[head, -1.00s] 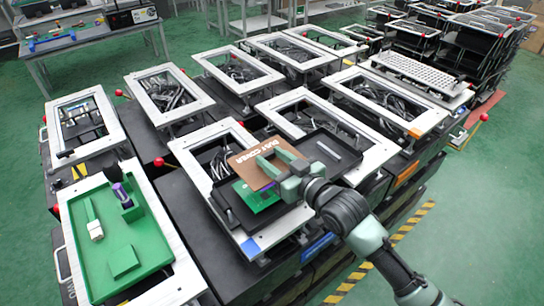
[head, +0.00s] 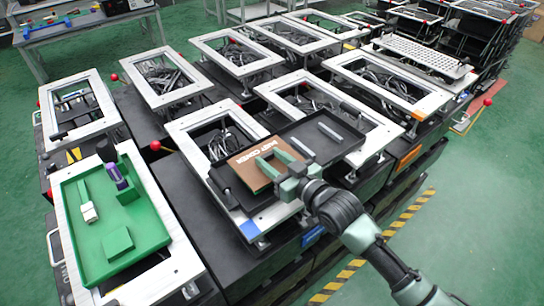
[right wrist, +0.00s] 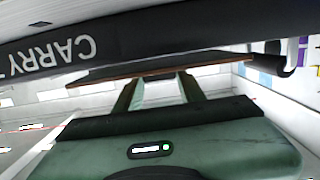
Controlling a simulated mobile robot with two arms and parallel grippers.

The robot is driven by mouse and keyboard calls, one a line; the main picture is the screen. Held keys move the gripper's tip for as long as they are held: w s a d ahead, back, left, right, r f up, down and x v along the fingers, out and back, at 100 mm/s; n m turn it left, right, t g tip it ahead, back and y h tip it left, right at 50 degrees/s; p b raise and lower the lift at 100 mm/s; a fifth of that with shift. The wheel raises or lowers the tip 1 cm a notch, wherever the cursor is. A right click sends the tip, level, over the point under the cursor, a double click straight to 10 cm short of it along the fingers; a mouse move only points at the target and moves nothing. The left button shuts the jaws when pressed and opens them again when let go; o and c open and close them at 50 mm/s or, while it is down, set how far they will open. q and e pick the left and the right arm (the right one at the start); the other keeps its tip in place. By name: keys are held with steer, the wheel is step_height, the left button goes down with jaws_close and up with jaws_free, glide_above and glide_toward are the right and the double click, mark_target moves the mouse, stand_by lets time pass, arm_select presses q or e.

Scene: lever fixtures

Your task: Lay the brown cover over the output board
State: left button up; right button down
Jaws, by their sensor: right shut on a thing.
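In the right wrist view, the cover (right wrist: 150,70) shows edge-on at the fingertips (right wrist: 158,88), close to a dark wall lettered "CARRY" (right wrist: 50,55). The green output board is hidden, apparently under the cover. I cannot tell whether the cover touches it. My left gripper is not in view.
Two light bars (head: 330,132) lie in the tray's right part. White frames (head: 240,50) on dark carts crowd around. A green tray (head: 115,255) with small parts stands at left. Red-knobbed levers (head: 155,145) rise between carts. Green floor at right is free.

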steer(key=shift+f, duration=0.35)
steer(key=c, duration=0.8)
jaws_free()
steer(key=shift+o, duration=0.2)
steer(key=shift+s+d, duration=0.25)
steer(key=b+v, duration=0.1)
steer(key=v, duration=0.6)
steer(key=shift+s+b, duration=0.1)
steer(key=shift+b, duration=0.2)
